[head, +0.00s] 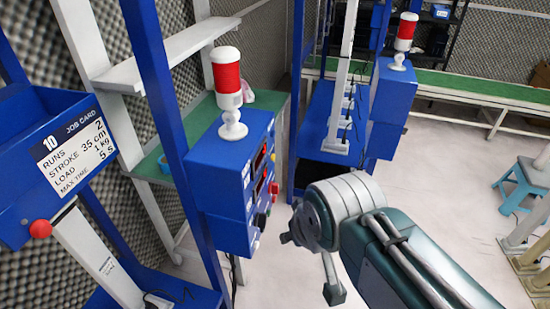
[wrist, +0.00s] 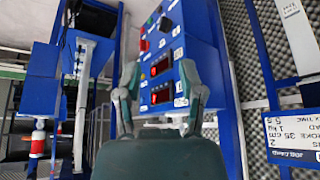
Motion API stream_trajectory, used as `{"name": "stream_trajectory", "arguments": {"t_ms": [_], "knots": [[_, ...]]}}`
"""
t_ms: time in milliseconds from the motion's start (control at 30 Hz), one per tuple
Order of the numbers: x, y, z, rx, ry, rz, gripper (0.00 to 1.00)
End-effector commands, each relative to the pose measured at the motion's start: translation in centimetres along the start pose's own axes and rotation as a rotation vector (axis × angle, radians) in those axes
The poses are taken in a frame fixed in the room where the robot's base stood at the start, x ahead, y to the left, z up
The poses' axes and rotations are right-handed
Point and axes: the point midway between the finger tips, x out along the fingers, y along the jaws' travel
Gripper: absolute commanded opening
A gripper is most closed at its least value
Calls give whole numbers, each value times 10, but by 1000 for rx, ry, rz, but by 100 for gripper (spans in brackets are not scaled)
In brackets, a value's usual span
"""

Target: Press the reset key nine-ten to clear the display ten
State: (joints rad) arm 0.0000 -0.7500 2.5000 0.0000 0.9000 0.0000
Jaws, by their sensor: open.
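The blue control box (head: 215,175) of the station with job card ten (head: 75,147) stands left of my arm, a red and white lamp on top. Its panel shows edge-on in the head view. In the wrist view, which is upside down, the panel (wrist: 178,35) shows two red-lit displays (wrist: 160,67) and several small keys and buttons (wrist: 163,25). The lettering by the keys is too small to read, so I cannot tell which is the reset key. My gripper (wrist: 158,92) is open and empty, its fingers apart in front of the panel, not visibly touching it.
A second blue station with its own lamp (head: 404,38) stands behind. A blue post (head: 170,110) rises beside the near box. A red knob (head: 40,229) sits at lower left. A blue stool (head: 520,185) stands at right.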

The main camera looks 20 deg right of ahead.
Motion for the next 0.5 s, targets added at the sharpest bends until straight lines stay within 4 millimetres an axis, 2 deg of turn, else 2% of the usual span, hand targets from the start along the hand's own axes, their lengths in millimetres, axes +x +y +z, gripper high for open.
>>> {"name": "stream_trajectory", "arguments": {"t_ms": [33,67,100,500], "knots": [[0,0,0,0,0,0,19],[0,0,0,0,0,0,5],[0,0,0,0,0,0,0],[0,0,0,0,0,0,0]]}}
